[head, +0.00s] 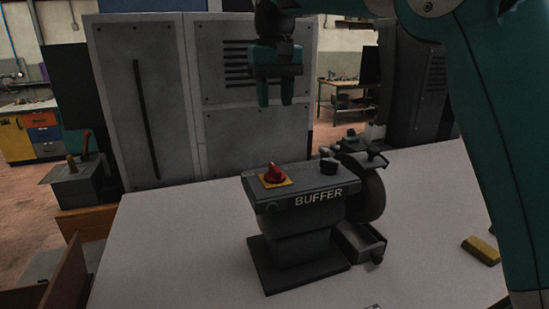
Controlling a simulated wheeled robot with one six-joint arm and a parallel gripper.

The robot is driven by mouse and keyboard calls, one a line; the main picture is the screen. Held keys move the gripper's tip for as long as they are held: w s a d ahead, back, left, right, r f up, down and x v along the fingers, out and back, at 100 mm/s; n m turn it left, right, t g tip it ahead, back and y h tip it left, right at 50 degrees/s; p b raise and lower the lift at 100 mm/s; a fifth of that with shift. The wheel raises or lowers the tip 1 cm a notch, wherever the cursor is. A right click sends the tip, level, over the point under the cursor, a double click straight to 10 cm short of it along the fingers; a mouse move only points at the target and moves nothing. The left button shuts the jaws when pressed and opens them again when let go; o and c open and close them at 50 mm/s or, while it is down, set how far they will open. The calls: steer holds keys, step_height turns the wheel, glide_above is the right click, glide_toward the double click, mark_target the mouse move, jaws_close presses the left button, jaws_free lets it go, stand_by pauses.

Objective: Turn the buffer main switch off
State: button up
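The buffer (297,232) is a dark grey machine labelled BUFFER, standing upright on a pale table. Its main switch appears to be the red rotary knob (274,174) on a yellow plate, on the left of its top. A black knob (328,163) sits further right on the same top. The round wheel (373,195) is at the machine's right end. My gripper (275,103) hangs pointing down above and behind the red knob in the picture, clear of it. Its two teal fingers are apart with nothing between them. The exact angle of the red knob is hard to read.
The pale table (190,260) has free room left of and in front of the buffer. A yellow bar (481,250) lies at the right. A small open drawer (360,240) juts from the buffer's right side. A grey box with levers (76,183) stands at the left. Grey cabinets (150,100) stand behind.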

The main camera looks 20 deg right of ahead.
mark_target(275, 167)
step_height(275, 167, down, 15)
steer(key=shift+f+p, duration=0.1)
steer(key=shift+p, duration=1)
jaws_close()
